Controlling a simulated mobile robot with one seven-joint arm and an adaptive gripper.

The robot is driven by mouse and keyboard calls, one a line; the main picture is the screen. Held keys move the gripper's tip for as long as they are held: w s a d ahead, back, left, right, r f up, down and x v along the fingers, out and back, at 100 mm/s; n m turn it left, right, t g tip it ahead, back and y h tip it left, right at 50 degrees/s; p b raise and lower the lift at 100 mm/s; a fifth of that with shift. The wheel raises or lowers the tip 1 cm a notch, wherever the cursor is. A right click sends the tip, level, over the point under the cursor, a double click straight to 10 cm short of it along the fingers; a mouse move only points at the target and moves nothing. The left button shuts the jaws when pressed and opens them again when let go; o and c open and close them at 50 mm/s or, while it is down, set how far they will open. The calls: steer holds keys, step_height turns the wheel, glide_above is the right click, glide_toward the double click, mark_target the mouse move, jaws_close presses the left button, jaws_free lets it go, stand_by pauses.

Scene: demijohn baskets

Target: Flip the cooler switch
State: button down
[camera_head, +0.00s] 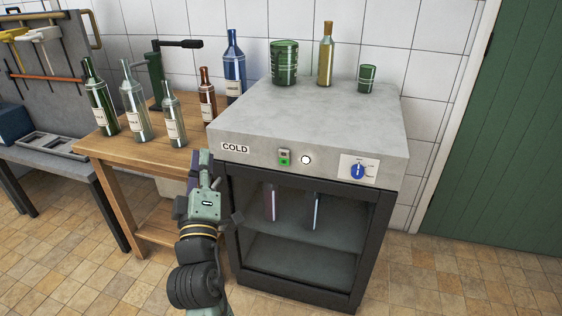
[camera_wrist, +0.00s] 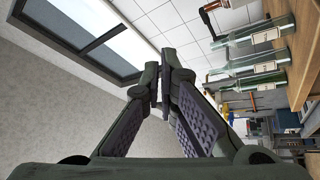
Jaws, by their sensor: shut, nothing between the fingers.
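The cooler (camera_head: 310,125) is a grey concrete-look block marked COLD over a dark-framed glass front. On its front strip sit a small green switch (camera_head: 285,157), a round white button or light (camera_head: 306,160) and a blue knob (camera_head: 358,171) on a white plate. I cannot tell the switch's position. My gripper (camera_head: 202,162) is left of the cooler's front left corner, apart from the switch. In the wrist view my gripper (camera_wrist: 155,88) has its fingertips together with nothing between them. The switch does not show in the wrist view.
A wooden table (camera_head: 130,150) with several bottles stands left of the cooler. A green tumbler (camera_head: 284,62), a yellow bottle (camera_head: 326,55) and a small green glass (camera_head: 366,79) stand on the cooler top. A green door (camera_head: 505,140) is at right. Tiled floor is open in front.

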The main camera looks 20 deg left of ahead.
steer(key=w+d+f+h, duration=0.2)
steer(key=d+f+h, duration=0.2)
steer(key=d+f, duration=0.1)
steer(key=w+d+f+n+g+h, duration=0.1)
steer(key=w+d+f+h, duration=0.1)
steer(key=d+f+h, duration=0.2)
step_height(320, 180, down, 3)
steer(key=shift+w+d+f+h, duration=0.15)
steer(key=shift+w+d+h, duration=0.2)
steer(key=shift+d, duration=0.65)
steer(key=p, duration=0.4)
glide_toward(284, 156)
steer(key=w, duration=0.2)
steer(key=w+r, duration=0.1)
steer(key=w, duration=0.2)
steer(key=shift+w, duration=0.95)
